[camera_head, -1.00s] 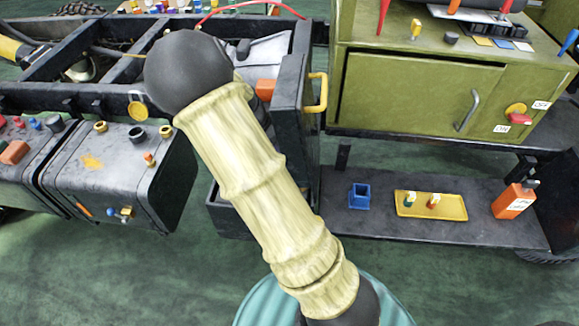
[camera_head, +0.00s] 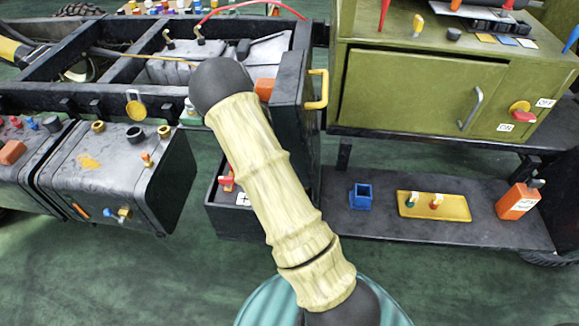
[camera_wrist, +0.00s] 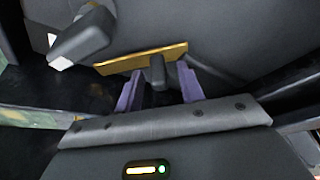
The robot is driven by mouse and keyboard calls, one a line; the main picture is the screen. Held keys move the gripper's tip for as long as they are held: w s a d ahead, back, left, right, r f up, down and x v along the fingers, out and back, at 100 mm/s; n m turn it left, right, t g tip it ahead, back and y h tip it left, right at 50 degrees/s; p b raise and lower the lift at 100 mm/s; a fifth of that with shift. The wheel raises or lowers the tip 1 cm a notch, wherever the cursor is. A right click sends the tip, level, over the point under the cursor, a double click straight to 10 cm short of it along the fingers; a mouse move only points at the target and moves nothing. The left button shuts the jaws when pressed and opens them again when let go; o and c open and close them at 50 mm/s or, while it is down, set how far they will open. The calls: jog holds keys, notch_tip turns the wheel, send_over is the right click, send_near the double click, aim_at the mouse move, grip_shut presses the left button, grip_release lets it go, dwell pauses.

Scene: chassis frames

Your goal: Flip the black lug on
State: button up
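In the wrist view a small black lug (camera_wrist: 157,72) stands up in front of a brass-coloured plate (camera_wrist: 140,58) on a dark grey surface. My gripper (camera_wrist: 160,76) has two purple fingers, spread apart on either side of the lug. A gap shows between the lug and each finger; whether the lug lies fully between the tips in depth I cannot tell. In the head view my gripper is hidden behind my arm, and I cannot make out the lug there.
A grey lever (camera_wrist: 82,38) with a white end sits left of the plate, close to the left finger. In the head view the black truck frame (camera_head: 95,98) and an upright dark box (camera_head: 293,125) with a yellow handle (camera_head: 318,90) crowd my arm. A green cabinet (camera_head: 415,85) stands right.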

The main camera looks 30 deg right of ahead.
grip_shut()
dwell(0.3)
